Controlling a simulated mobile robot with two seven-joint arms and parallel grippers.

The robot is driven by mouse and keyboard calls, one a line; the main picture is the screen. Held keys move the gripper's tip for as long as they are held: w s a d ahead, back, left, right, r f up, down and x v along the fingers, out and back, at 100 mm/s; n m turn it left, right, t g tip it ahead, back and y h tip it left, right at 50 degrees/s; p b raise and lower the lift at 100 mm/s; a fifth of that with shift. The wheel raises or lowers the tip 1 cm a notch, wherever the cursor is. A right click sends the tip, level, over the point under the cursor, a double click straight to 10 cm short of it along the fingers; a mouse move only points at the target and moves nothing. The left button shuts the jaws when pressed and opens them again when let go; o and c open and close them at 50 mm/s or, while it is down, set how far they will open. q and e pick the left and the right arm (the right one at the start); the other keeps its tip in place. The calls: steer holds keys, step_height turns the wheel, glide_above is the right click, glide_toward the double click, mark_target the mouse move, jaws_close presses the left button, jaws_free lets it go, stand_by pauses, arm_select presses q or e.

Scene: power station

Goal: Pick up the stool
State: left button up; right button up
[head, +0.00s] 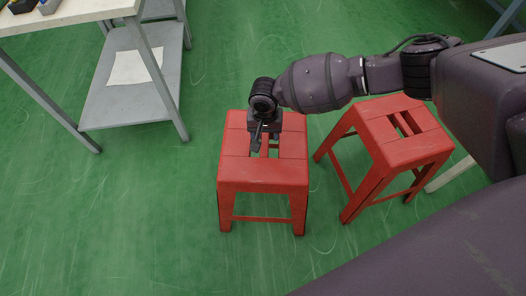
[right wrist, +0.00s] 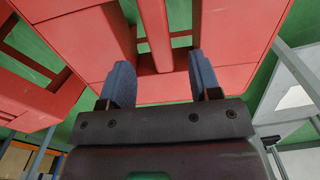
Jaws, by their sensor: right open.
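Two red stools stand upright on the green floor. The nearer-left stool (head: 240,172) is under my right gripper (head: 264,140), which points down at the slotted middle of its seat. In the right wrist view, my right gripper (right wrist: 161,72) is open. Its two dark blue fingers are apart, one on each side of the seat's central slat (right wrist: 155,30), in line with the slots. I cannot tell how far the fingertips reach into the slots. Nothing is gripped. My left gripper is not in view.
The other red stool (head: 402,148) stands close by on the right, angled, under my right arm. A grey workbench with a lower shelf (head: 118,105) stands at the upper left. The green floor in front and to the left is clear.

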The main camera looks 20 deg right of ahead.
mark_target(265, 144)
steer(key=shift+f, duration=0.9)
steer(key=f+b, duration=0.2)
steer(key=f, duration=0.2)
steer(key=shift+s+f+b, duration=0.15)
steer(key=shift+s+b, duration=0.15)
steer(key=shift+b, duration=0.1)
steer(key=shift+f, duration=0.2)
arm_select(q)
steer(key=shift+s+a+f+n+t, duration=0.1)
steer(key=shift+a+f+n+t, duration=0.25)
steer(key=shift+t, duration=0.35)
arm_select(e)
steer(key=shift+w, duration=0.15)
steer(key=shift+r, duration=0.1)
steer(key=shift+c, duration=0.3)
jaws_close()
steer(key=shift+a, duration=0.1)
